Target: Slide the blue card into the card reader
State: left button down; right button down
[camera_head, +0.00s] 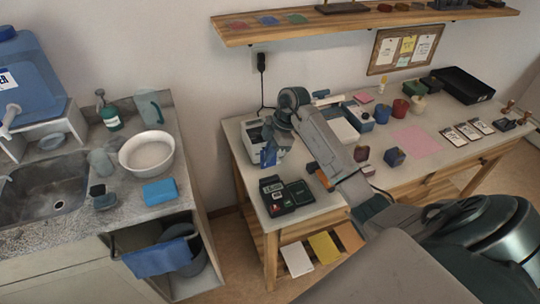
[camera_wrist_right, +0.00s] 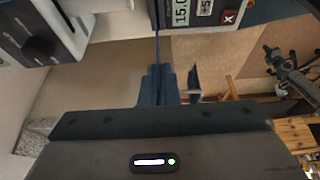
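The blue card (camera_head: 268,157) hangs from my right gripper (camera_head: 279,143) over the left end of the wooden table in the head view. In the right wrist view the card (camera_wrist_right: 157,45) shows edge-on as a thin blue line between the fingers of my right gripper (camera_wrist_right: 158,85), which are shut on it. The black device with a display and red keys, seemingly the card reader (camera_head: 274,197), lies on the table nearer me than the card. Its display and red X key (camera_wrist_right: 203,13) show at the top of the wrist view. The card looks apart from it. My left gripper is out of view.
A white machine (camera_head: 253,142) stands just left of the card. My right arm covers part of the table. Cups, boxes and a black tray (camera_head: 463,85) stand farther right. A sink counter (camera_head: 120,205) is at left.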

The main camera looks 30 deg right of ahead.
aim_at(269, 164)
jog(key=shift+d+f+b, duration=0.25)
jog(key=shift+f+b, duration=0.45)
jog(key=shift+f, duration=0.25)
notch_tip(269, 164, down, 2)
jog(key=shift+a+f+b, duration=0.1)
jog(key=shift+a+b, duration=0.05)
jog(key=shift+b, duration=0.9)
jog(key=shift+f+b, duration=0.5)
jog(key=shift+f, duration=0.1)
jog(key=shift+p, duration=0.3)
jog(key=shift+f+b, duration=0.75)
jog(key=shift+f, duration=1)
jog(key=c, duration=1.6)
grip_release()
